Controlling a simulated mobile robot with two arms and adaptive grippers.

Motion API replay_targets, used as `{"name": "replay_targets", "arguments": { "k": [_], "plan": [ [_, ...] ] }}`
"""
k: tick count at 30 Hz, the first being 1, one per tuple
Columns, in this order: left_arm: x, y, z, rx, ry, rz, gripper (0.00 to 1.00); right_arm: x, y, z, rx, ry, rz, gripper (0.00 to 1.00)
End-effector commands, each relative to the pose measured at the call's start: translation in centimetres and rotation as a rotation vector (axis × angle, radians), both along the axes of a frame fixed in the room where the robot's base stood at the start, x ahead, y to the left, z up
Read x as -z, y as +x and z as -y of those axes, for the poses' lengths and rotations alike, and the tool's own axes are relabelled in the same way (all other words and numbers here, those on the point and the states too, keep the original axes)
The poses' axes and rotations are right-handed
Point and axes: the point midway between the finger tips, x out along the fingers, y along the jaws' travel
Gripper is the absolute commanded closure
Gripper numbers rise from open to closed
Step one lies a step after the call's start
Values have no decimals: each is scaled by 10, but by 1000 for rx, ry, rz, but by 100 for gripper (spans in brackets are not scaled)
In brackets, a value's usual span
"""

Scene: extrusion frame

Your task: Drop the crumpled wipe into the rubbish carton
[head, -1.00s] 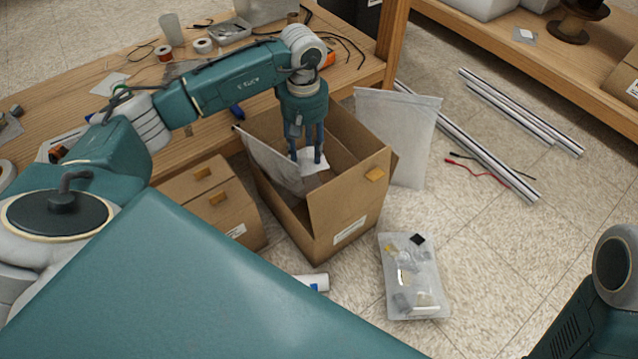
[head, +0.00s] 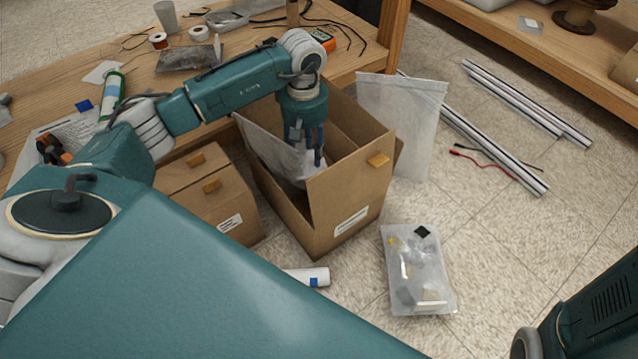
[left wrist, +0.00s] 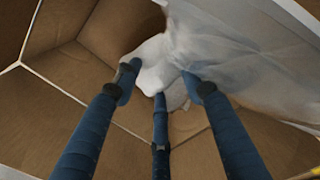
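The rubbish carton (head: 342,208) is a tall open cardboard box on the floor in the middle of the head view, flaps up. My left gripper (head: 305,160) points down into its mouth. In the left wrist view its three blue fingers (left wrist: 160,86) close in around the crumpled white wipe (left wrist: 151,66), with fingertips against it. The wipe is inside the carton's walls, above the bottom. A pale, translucent sheet or bag (left wrist: 245,65) beside it hangs over the carton's left side in the head view (head: 265,140). My right gripper is out of view.
A smaller closed carton (head: 205,200) stands left of the rubbish carton. A clear bag (head: 428,185) leans behind its right side, and a parts bag (head: 417,270) lies in front. A white tube (head: 308,277) and metal extrusions (head: 500,150) lie on the floor.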

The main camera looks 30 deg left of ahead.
Motion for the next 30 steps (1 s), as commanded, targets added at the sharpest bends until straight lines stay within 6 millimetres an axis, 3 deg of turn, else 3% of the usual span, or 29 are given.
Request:
{"name": "replay_targets", "arguments": {
  "k": [3,14,30],
  "plan": [
    [0,0,0,0,0,0,39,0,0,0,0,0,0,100],
    [-7,1,0,0,1,2,39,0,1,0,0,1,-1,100],
    [-106,1,0,0,0,3,39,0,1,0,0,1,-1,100]
  ]
}}
